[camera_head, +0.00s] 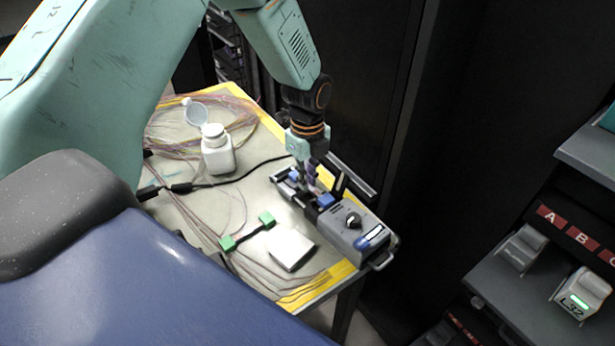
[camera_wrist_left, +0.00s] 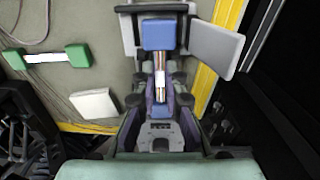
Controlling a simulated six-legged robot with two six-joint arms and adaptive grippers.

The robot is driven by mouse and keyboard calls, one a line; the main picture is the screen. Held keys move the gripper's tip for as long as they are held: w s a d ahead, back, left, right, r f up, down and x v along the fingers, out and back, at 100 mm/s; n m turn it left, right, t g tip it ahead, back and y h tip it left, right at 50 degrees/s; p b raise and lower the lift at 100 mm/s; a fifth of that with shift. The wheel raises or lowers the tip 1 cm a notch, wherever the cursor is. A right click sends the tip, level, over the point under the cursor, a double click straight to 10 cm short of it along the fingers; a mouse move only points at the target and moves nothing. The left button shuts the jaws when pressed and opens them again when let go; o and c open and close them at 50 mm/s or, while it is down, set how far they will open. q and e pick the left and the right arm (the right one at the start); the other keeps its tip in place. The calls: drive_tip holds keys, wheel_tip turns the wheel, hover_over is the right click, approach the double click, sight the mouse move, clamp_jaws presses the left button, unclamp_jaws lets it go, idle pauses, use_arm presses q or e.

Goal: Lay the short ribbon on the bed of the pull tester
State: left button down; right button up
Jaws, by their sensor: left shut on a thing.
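The short ribbon (camera_wrist_left: 160,62) shows in the left wrist view as a thin strip of coloured fibres with a white part, running down from a blue end block (camera_wrist_left: 158,35). My left gripper (camera_wrist_left: 160,98) is shut on it. In the head view, my left gripper (camera_head: 311,186) points down over the bed of the pull tester (camera_head: 353,228), a grey unit with a black knob and blue display. Blue blocks show on either side of the fingers, one of them the near block (camera_head: 326,200). I cannot tell whether the ribbon touches the bed. My right gripper is not in view.
A strip with green ends (camera_head: 266,219) and a white box (camera_head: 290,249) lie near the tester. A shelf with lettered slots (camera_head: 545,215) stands at the right.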

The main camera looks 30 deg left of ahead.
use_arm(q)
drive_tip(key=shift+s+d+f, duration=0.1)
drive_tip(key=shift+s+f, duration=0.05)
drive_tip(key=shift+f, duration=0.2)
drive_tip(key=c, duration=1.7)
unclamp_jaws()
drive_tip(key=shift+f, duration=0.1)
drive_tip(key=shift+o, duration=1.4)
